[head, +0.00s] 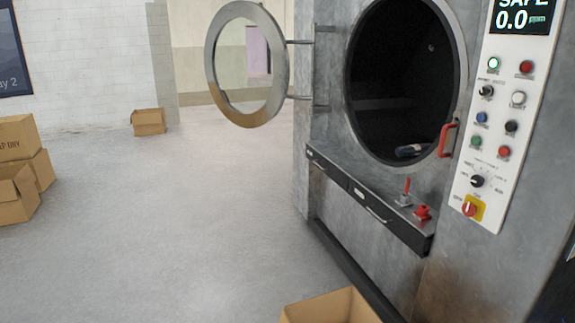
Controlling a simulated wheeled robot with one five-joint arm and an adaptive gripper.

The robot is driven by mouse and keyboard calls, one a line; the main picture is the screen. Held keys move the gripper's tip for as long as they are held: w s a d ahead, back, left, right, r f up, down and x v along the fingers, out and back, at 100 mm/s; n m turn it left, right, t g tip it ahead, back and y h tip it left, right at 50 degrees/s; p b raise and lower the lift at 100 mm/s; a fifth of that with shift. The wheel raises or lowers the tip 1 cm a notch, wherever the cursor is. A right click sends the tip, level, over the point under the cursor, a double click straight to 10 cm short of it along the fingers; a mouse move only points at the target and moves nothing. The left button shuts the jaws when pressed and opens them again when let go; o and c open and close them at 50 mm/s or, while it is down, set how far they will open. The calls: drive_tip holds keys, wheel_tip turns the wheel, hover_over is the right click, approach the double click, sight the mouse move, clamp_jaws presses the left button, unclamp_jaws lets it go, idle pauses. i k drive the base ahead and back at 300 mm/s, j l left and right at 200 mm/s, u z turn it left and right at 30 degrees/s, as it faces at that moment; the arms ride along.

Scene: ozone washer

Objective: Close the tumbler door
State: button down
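The tumbler door (213,68) is a round grey metal ring with a clear middle. It stands wide open to the left of the machine, held by two hinge arms (300,97). The round tumbler opening (395,75) is dark inside, with a small bluish-white item (409,151) at its bottom. A red handle or latch (447,139) sits on the right of the opening's rim. My gripper is not in the head view.
A ledge (335,166) with red fittings (423,212) juts out below the opening. A control panel (505,120) is on the right. An open cardboard box (330,308) stands at the bottom; more boxes (18,140) are left. The grey floor (170,220) between is clear.

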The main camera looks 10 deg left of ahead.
sight(256, 13)
drive_tip(key=j+u, duration=0.2)
drive_tip(key=u, duration=1.55)
drive_tip(key=i+j+u, duration=0.1)
drive_tip(key=u, duration=0.25)
drive_tip(key=i+u, duration=0.3)
drive_tip(key=i+z, duration=0.25)
drive_tip(key=i, duration=0.15)
drive_tip(key=i+j+z, duration=0.25)
drive_tip(key=i, duration=0.15)
drive_tip(key=i+l+z, duration=0.3)
drive_tip(key=i+z, duration=0.15)
drive_tip(key=i, duration=0.35)
drive_tip(key=i+z, duration=0.5)
drive_tip(key=i, duration=0.3)
drive_tip(key=i+j+z, duration=0.1)
drive_tip(key=i, duration=1.7)
drive_tip(key=i+j+z, duration=0.1)
drive_tip(key=i+z, duration=0.25)
drive_tip(key=i, duration=1.45)
drive_tip(key=i+l+u, duration=0.1)
drive_tip(key=i+u, duration=0.3)
drive_tip(key=i, duration=1.45)
drive_tip(key=i+z, duration=0.3)
drive_tip(key=i, duration=0.15)
drive_tip(key=i+j+z, duration=0.3)
drive_tip(key=i, duration=0.15)
drive_tip(key=i+j+z, duration=0.25)
drive_tip(key=i, duration=0.2)
